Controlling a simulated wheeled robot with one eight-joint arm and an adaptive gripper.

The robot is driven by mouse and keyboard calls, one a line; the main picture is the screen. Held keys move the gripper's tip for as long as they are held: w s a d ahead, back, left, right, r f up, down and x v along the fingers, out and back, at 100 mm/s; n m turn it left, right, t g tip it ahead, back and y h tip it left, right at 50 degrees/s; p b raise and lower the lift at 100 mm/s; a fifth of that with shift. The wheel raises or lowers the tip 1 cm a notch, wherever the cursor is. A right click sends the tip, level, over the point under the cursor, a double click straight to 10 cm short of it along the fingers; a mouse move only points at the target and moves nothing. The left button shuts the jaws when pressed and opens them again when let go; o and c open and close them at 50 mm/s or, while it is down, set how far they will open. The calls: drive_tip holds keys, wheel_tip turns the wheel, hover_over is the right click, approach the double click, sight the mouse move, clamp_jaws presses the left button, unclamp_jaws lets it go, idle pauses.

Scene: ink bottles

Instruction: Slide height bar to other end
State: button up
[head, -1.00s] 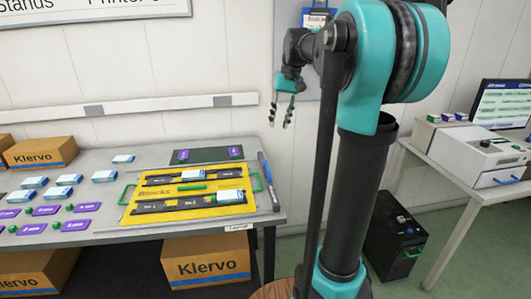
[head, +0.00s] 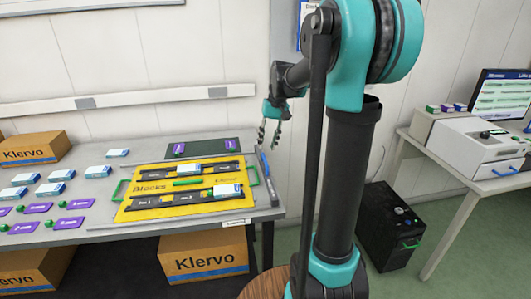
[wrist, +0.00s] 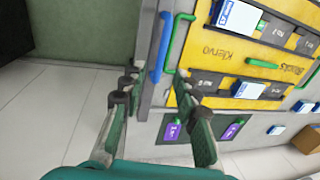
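A grey bar with a blue handle (head: 264,163) runs along the right end of the table. In the wrist view the blue handle (wrist: 162,47) lies beyond my fingertips, beside the yellow board's green handle. I take this to be the height bar; no label on it is readable. My gripper (head: 270,133) is above the far right corner of the table. In the wrist view my gripper (wrist: 156,88) is open and empty. One finger is over the floor side and the other over the table side, with the grey edge between them. Contact cannot be told.
The yellow board (head: 140,205) carries black block rails, white-blue boxes and green handles. A dark mat (head: 208,146) with purple cards lies behind it. More boxes and purple cards fill the table's left. A printer table (head: 470,165) stands right, with a black cabinet (head: 390,235) beside it.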

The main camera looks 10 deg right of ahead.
sight(264, 157)
drive_tip(key=shift+a+f, duration=0.25)
drive_tip(key=shift+f, duration=0.85)
drive_tip(key=shift+a+f, duration=0.2)
drive_tip(key=shift+f, duration=0.85)
clamp_jaws()
